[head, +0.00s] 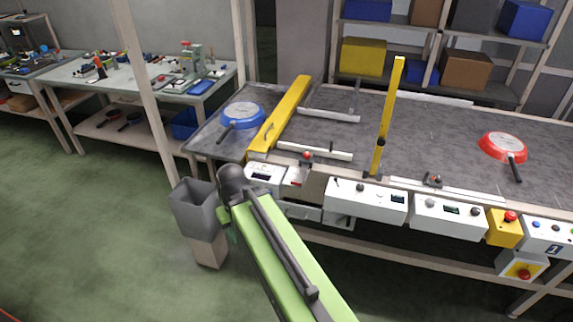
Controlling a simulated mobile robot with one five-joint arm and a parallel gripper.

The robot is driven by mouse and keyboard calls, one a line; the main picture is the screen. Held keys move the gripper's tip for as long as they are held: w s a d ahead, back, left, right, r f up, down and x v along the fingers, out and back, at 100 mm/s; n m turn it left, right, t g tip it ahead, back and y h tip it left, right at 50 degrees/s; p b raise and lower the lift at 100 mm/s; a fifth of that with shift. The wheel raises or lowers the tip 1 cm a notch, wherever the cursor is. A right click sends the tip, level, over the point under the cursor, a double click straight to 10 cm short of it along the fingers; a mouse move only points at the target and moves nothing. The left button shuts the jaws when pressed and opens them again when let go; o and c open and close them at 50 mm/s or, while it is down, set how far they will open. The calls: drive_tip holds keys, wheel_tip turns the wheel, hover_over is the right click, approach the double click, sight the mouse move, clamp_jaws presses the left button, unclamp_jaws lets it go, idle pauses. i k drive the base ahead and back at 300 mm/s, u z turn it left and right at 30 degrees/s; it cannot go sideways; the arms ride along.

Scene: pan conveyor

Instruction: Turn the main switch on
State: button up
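A round red knob on a yellow plate (524,272), which looks like the main switch, is on a small white box at the lower right. The box hangs under the conveyor's front control panels. The knob's turned position is too small to tell. My green arm rises from the bottom middle to a dark joint left of the panels, far left of this switch. My gripper does not show, and the arm beyond the joint is hidden.
The conveyor (445,128) carries a blue pan (243,113) at left and a red pan (502,148) at right. A yellow box with a red button (506,228) sits above the switch. A grey bin-like box (193,208) stands beside my arm. Green floor is clear at left.

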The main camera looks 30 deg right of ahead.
sight(524, 275)
drive_tip(key=z, duration=0.1)
drive_tip(key=k, duration=0.65)
drive_tip(key=u, duration=0.2)
drive_tip(key=i, duration=0.65)
drive_tip(key=z, duration=5.8)
drive_tip(key=i, duration=0.1)
drive_tip(key=u, duration=2.7)
drive_tip(key=k, duration=0.95)
drive_tip(key=u, duration=0.2)
drive_tip(key=i, duration=0.9)
